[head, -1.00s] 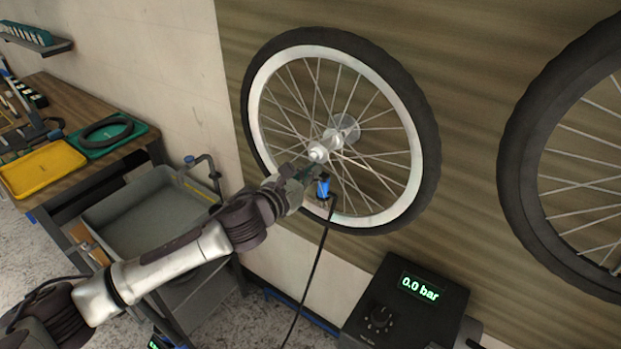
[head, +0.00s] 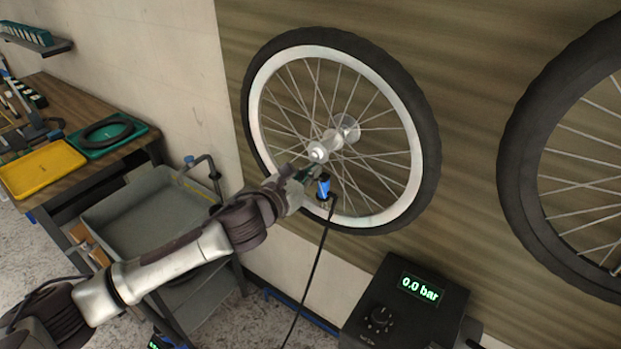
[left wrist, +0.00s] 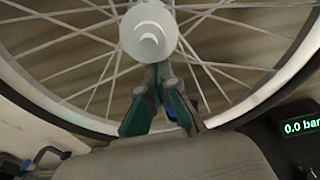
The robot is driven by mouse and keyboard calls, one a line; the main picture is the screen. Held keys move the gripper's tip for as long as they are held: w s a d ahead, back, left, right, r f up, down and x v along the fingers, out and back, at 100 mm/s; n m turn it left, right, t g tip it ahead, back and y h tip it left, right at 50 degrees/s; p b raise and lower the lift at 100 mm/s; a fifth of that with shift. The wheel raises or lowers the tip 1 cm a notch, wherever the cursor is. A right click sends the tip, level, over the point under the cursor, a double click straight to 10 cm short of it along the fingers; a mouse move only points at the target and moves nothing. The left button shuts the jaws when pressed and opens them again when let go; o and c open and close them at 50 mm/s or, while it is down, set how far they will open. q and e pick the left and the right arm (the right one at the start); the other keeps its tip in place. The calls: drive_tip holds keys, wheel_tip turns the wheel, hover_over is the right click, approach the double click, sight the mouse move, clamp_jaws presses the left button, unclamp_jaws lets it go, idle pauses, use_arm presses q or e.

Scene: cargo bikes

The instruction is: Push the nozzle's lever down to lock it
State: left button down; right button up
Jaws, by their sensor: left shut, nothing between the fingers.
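The blue nozzle (head: 323,188) hangs at the lower part of the mounted wheel, with a black hose running down from it. My left gripper (head: 311,172) is just left of and slightly above the nozzle, in front of the spokes below the hub. Its fingers are shut with nothing between them. In the left wrist view the shut fingertips (left wrist: 158,72) point up toward the hub, and only a little blue of the nozzle (left wrist: 171,110) shows behind them. The lever cannot be made out clearly. I cannot tell whether the fingers touch the nozzle. My right gripper is not in view.
The wheel (head: 425,150) is mounted on a wood-grain wall, its silver hub (head: 322,150) close to my fingers. A pump box (head: 405,305) reading 0.0 bar stands lower right. A second wheel (head: 515,140) is at the right. A grey basin (head: 120,195) and workbench are at left.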

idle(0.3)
use_arm(q)
drive_tip(key=shift+f+b, duration=1.4)
drive_tip(key=shift+f, duration=0.7)
drive_tip(key=p, duration=0.4)
approach(321, 179)
drive_tip(key=shift+v, duration=1.5)
drive_tip(key=shift+r, duration=0.15)
